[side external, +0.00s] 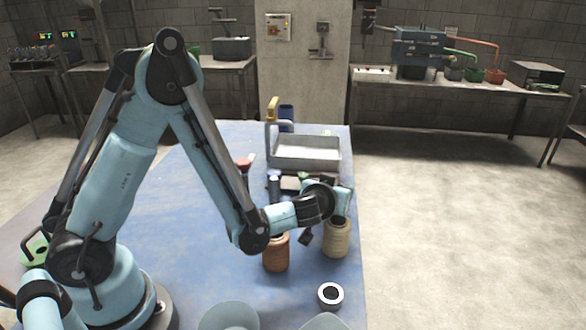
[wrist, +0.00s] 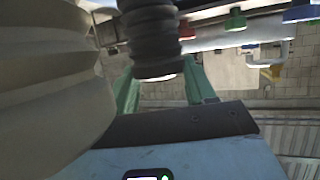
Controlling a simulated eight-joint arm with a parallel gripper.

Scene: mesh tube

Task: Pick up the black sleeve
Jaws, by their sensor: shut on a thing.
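The black sleeve (wrist: 152,35) is a dark ribbed tube at the top middle of the wrist view. It sits between the green fingers of my gripper (wrist: 160,76), which are shut on it. Its far end runs out of the frame. In the side view my gripper (side external: 343,200) is above the cream ribbed sleeve (side external: 335,240) near the table's right edge. I cannot make out the black sleeve clearly there. The cream sleeve also shows large and close at the left of the wrist view (wrist: 50,85).
A brown ribbed sleeve (side external: 276,253) stands left of the cream one. A white ring with a dark centre (side external: 330,296) lies nearer the front. A grey tray (side external: 306,163) and several small objects are farther back on the blue table (side external: 210,240). Open floor lies to the right.

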